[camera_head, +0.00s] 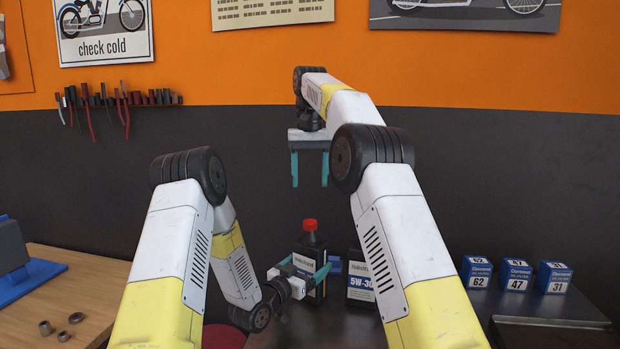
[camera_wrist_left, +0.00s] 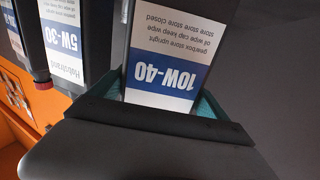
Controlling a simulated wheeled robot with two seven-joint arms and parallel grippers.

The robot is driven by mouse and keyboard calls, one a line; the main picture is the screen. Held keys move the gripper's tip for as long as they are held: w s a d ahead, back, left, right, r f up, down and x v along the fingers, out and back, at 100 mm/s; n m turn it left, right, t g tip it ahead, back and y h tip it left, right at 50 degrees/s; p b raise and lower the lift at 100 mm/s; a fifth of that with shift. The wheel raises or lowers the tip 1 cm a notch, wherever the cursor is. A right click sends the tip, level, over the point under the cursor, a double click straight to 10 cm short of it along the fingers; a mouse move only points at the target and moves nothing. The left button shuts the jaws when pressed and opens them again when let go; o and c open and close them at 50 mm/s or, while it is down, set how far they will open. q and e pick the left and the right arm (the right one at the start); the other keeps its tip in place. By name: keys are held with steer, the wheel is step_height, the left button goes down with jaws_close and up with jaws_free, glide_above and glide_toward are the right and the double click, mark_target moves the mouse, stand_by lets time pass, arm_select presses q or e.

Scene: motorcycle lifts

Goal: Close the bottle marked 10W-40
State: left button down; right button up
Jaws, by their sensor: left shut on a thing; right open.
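The bottle marked 10W-40 (camera_wrist_left: 160,60) is dark with a white and blue label, which reads upside down in the left wrist view. In the head view the same dark bottle (camera_head: 311,242) stands upright with a red cap (camera_head: 310,225) on top; I cannot tell how tightly the cap sits.
A bottle marked 5W-30 (camera_head: 360,282) stands just right, partly behind my right arm; it also shows in the left wrist view (camera_wrist_left: 65,40). Blue boxes (camera_head: 516,276) stand farther right. A wooden bench (camera_head: 60,310) with metal rings is at left.

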mark_target(304, 268)
arm_select(q)
jaws_free()
steer(key=v, duration=0.7)
steer(key=shift+s+a, duration=0.2)
steer(key=shift+s, duration=0.15)
